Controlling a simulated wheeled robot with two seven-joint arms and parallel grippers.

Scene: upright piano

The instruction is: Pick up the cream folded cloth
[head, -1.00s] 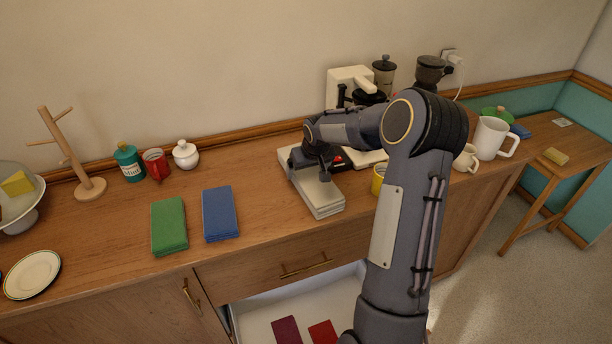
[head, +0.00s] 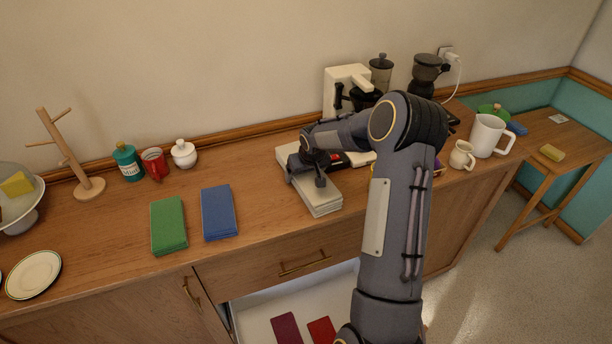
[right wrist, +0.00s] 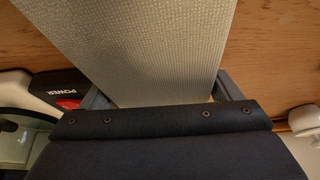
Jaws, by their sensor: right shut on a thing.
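The cream folded cloth (head: 322,198) lies on the wooden sideboard, right of the blue folded cloth. My right gripper (head: 306,179) is at the cloth from above, with its fingers down at its sides. In the right wrist view the cloth (right wrist: 160,45) runs between the two fingers (right wrist: 165,95), one at each edge, and the gripper is shut on it. The cloth still appears to rest on the sideboard top. The fingertips are mostly hidden. My left gripper is not in view.
A blue cloth (head: 219,212) and a green cloth (head: 168,225) lie to the left. A white coffee machine (head: 341,90) stands behind the gripper. A white mug (head: 487,136) and small cream jug (head: 461,156) stand to the right. An open drawer (head: 262,311) holds dark red and red cloths.

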